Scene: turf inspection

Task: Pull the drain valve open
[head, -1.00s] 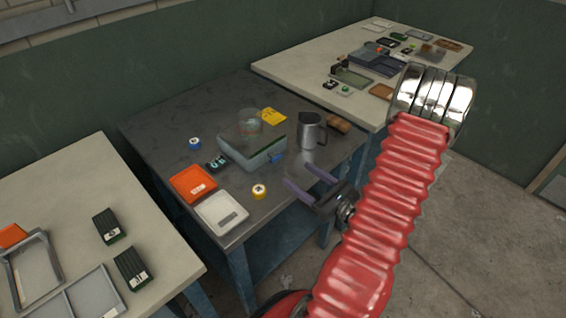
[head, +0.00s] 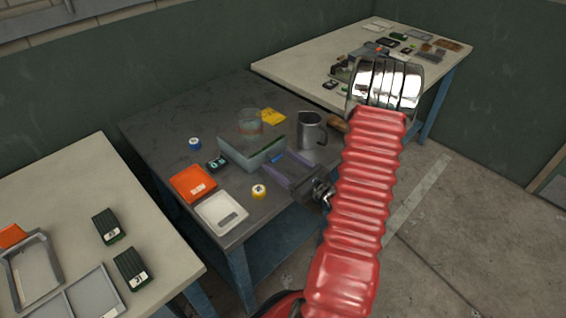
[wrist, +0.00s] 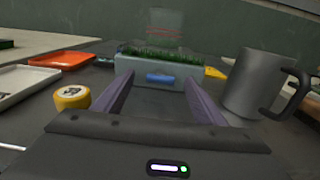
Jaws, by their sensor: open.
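The drain valve is the blue handle (wrist: 173,78) on the front wall of a grey-green turf box (wrist: 135,66). The box (head: 236,153) stands on the dark middle table, with green grass showing at its top in the wrist view. My gripper (head: 277,164) is open, its two purple fingers pointing at the box front. In the wrist view the blue handle shows between the fingertips of my gripper (wrist: 160,80), slightly beyond them. I cannot tell whether they touch it. In the head view the fingers largely cover the handle.
A metal jug (head: 311,132) stands close to the right of my gripper. A yellow round item (head: 259,191), a white tray (head: 222,213) and an orange tray (head: 192,183) lie to the left. A clear container (head: 249,122) is behind the box. Other tables stand on both sides.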

